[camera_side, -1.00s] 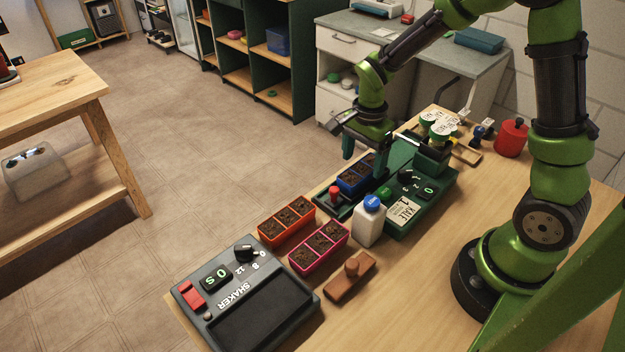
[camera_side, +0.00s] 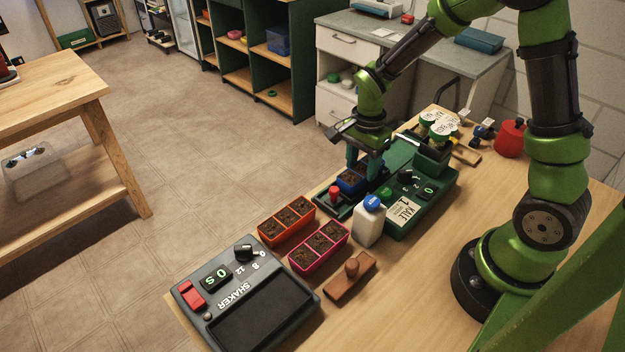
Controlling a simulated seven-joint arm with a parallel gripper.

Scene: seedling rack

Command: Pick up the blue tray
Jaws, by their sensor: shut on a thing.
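The blue tray (camera_side: 349,182) holds dark soil and sits at the green machine, just behind its red knob. My gripper (camera_side: 364,168) points down over the tray, with its green fingers on either side of it. The fingers are closed on the tray. The arm and fingers cover the tray's far part. I cannot tell whether the tray is clear of the surface under it.
A white bottle with a blue cap (camera_side: 369,222) stands close in front of the tray. An orange tray (camera_side: 286,224) and a pink tray (camera_side: 318,248) lie nearer, beside the shaker (camera_side: 243,290). A brown wooden block (camera_side: 350,279) and a red canister (camera_side: 509,139) are on the bench.

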